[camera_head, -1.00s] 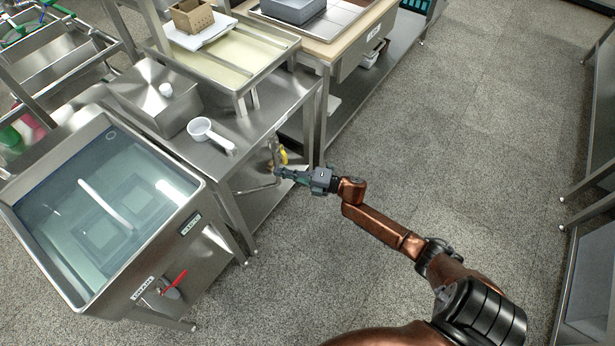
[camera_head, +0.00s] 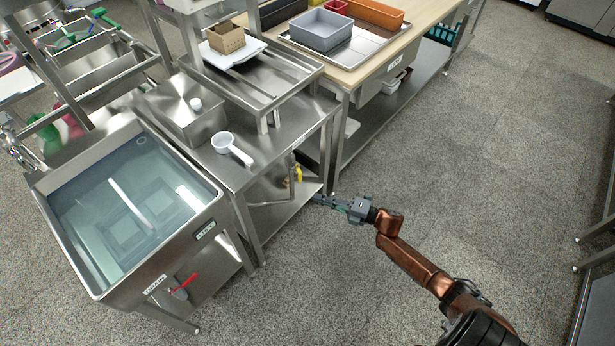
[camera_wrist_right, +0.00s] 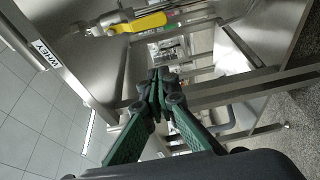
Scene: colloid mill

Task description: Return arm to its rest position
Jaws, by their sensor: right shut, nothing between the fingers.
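My right gripper (camera_head: 322,200) is shut and empty. In the head view it is held out over the floor, just right of the lower shelf of the steel table, with the copper-coloured arm (camera_head: 410,262) reaching in from the lower right. In the right wrist view the green fingers of the right gripper (camera_wrist_right: 158,85) meet at their tips. A yellow-handled valve (camera_wrist_right: 142,22) shows above them in that view, apart from the fingers, and the valve also shows in the head view (camera_head: 298,173). My left gripper is not in view.
A steel table (camera_head: 262,165) holds a white scoop (camera_head: 231,147). A water-filled steel basin (camera_head: 75,200) with a red-handled valve (camera_head: 184,283) stands at left. A wood-topped bench (camera_head: 372,68) carries a grey bin (camera_head: 320,30). The speckled floor (camera_head: 480,170) at right is clear.

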